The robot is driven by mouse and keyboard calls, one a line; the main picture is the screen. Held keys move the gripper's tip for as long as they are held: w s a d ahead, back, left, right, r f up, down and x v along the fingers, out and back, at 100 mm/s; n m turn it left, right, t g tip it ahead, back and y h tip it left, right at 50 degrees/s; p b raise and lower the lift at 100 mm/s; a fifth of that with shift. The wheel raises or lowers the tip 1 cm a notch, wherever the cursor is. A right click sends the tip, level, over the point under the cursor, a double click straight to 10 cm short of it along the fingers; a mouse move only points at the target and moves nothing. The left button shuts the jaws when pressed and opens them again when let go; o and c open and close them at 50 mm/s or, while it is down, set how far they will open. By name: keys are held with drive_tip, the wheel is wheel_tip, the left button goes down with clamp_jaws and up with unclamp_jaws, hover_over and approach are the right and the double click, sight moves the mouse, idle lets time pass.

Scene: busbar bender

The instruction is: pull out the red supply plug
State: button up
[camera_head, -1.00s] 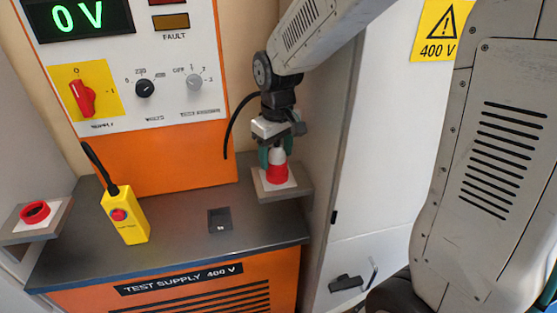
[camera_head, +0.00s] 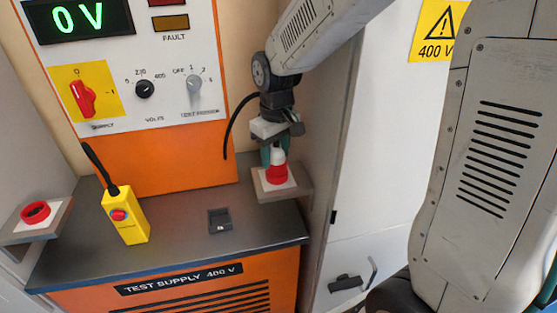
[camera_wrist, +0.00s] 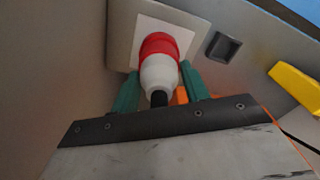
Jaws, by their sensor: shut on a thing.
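The red supply plug (camera_head: 276,174) has a red collar and a white body. It stands upright at a white plate on the small grey shelf (camera_head: 287,191) right of the orange panel. My gripper (camera_head: 273,156) comes from above, with its green fingers on both sides of the plug's white body. In the wrist view the plug (camera_wrist: 159,62) sits between the two green fingers of my gripper (camera_wrist: 158,90), shut on it. The red collar still meets the white plate (camera_wrist: 150,28). The socket under the plug is hidden.
A yellow pendant box (camera_head: 125,216) stands on the dark bench top (camera_head: 180,225). A small black square socket (camera_head: 220,221) lies on the bench. A red ring (camera_head: 36,212) sits on the left shelf. The display (camera_head: 78,18) reads 0 V. A white cabinet wall stands close at right.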

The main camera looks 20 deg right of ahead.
sight(276, 146)
drive_tip(key=shift+s+f+g, duration=0.2)
drive_tip(key=shift+s+g, duration=0.1)
drive_tip(key=shift+s, duration=0.05)
idle(0.3)
drive_tip(key=shift+r, duration=0.25)
drive_tip(key=shift+w+r, duration=0.1)
drive_tip(key=shift+r, duration=0.05)
drive_tip(key=shift+c, duration=1)
drive_tip(key=shift+r, duration=0.4)
drive_tip(key=shift+r, duration=0.4)
drive_tip(key=shift+w+r, duration=0.1)
drive_tip(key=shift+r, duration=0.8)
drive_tip(key=shift+r, duration=2.45)
